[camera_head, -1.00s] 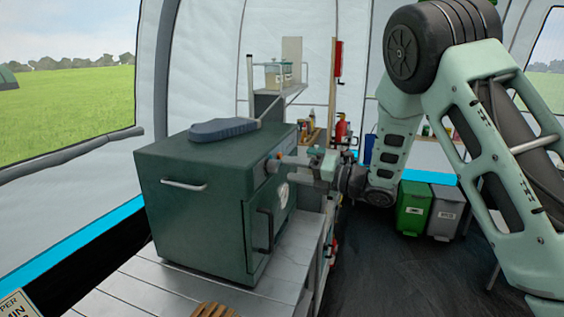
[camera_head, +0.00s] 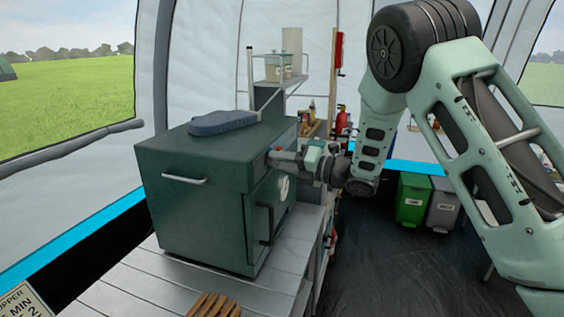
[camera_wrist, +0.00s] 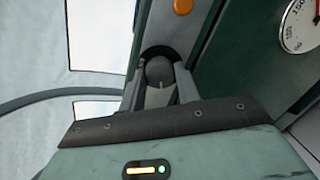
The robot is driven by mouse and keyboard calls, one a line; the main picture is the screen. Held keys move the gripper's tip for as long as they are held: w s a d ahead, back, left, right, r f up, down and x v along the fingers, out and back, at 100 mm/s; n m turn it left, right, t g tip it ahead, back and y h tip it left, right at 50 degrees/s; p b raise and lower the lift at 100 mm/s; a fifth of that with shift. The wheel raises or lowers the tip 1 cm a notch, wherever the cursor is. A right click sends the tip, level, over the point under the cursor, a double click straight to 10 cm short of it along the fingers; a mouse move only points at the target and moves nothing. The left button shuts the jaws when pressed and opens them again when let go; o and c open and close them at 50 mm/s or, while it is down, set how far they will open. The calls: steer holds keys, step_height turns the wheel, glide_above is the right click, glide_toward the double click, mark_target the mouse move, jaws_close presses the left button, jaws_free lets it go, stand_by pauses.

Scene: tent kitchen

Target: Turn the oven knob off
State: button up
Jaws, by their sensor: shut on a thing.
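The dark green oven (camera_head: 190,215) stands on a grey slatted counter, with its control face turned to the right. In the wrist view the grey round oven knob (camera_wrist: 160,71) sits in a dark recess on the oven's face, with a light mark on its lower edge. My gripper (camera_wrist: 163,80) has its two fingers on either side of the knob and is shut on it. In the head view my gripper (camera_head: 278,156) reaches the oven's upper front from the right, and the knob is hidden there.
An orange button or light (camera_wrist: 183,6) and a dial gauge (camera_wrist: 303,25) are near the knob. The oven door handle (camera_head: 266,224) hangs below my gripper. A blue-grey pad (camera_head: 222,123) lies on top. Bins (camera_head: 412,199) stand on the floor behind.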

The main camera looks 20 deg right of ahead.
steer(key=shift+w+d+m+g+y+p, duration=0.1)
steer(key=shift+m+g+p, duration=0.45)
steer(key=shift+m, duration=2.8)
steer(key=shift+d+m+g+y+p, duration=0.1)
steer(key=shift+m+g+p, duration=0.4)
steer(key=shift+m, duration=2.9)
steer(key=shift+w+m+g+y+p, duration=0.2)
steer(key=shift+m+p, duration=0.65)
steer(key=shift+m, duration=2.5)
steer(key=shift+s, duration=0.15)
steer(key=o, duration=1)
steer(key=shift+c, duration=0.2)
steer(key=b+v, duration=0.4)
steer(key=v, duration=1.3)
steer(key=shift+r, duration=0.15)
